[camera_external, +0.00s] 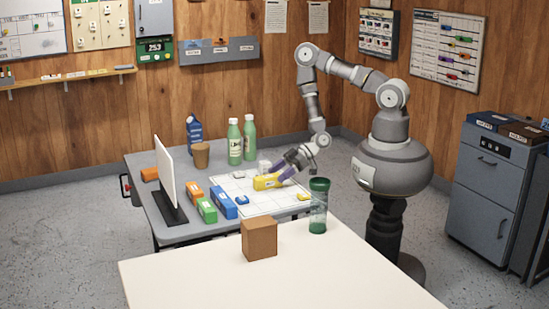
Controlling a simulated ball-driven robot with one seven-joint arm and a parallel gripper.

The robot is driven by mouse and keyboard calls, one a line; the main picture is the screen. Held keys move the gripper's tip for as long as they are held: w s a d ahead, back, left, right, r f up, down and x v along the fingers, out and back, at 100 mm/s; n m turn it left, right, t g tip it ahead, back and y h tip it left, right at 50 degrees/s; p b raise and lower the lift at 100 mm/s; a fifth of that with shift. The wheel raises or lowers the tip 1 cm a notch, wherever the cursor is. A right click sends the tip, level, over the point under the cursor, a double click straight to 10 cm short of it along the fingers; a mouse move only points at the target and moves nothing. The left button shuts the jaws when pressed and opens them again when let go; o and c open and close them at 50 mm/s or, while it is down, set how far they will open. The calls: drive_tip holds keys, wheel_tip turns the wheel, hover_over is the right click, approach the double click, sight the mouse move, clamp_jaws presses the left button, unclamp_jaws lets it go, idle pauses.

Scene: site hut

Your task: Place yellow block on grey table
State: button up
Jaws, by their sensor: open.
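A yellow block (265,182) with a pale label lies on the white gridded sheet on the grey table (140,161). A smaller yellow piece (304,196) lies near the right edge of the sheet.
Orange (193,194), green (207,210) and blue (223,204) blocks stand left of the sheet, beside an upright white panel (165,170). Two green bottles (234,142) stand behind.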

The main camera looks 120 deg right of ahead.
drive_tip(key=v, duration=0.4)
drive_tip(key=shift+p, duration=0.35)
